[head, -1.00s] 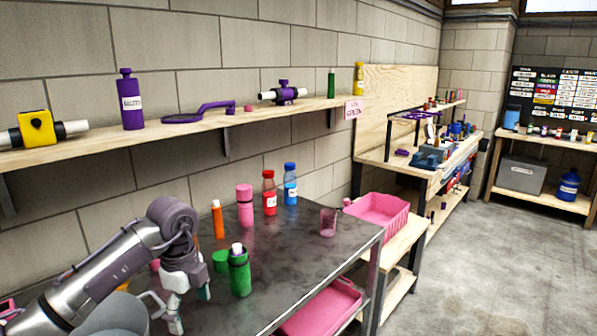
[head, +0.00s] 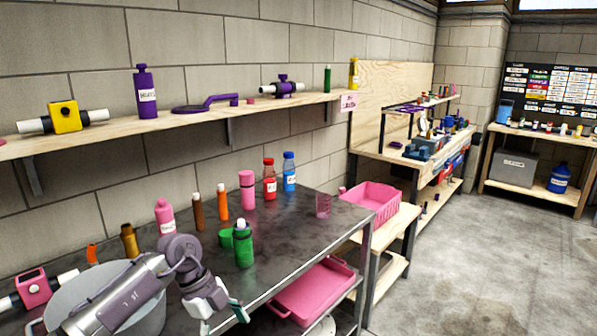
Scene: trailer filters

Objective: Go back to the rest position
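My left arm comes in from the lower left over the dark metal table (head: 318,236). Its gripper (head: 222,318) points down near the table's front edge, in front of the green bottle (head: 244,248). The fingers show only partly at the bottom of the head view, and no object shows between them. I cannot tell how far apart the fingertips are. My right gripper is not in view.
Several bottles stand on the table, among them red (head: 270,182) and blue (head: 289,174). A grey pot (head: 70,290) is beside my arm. A pink bin (head: 372,202) sits beyond the table, and another pink tray (head: 318,292) below it. Floor at right is clear.

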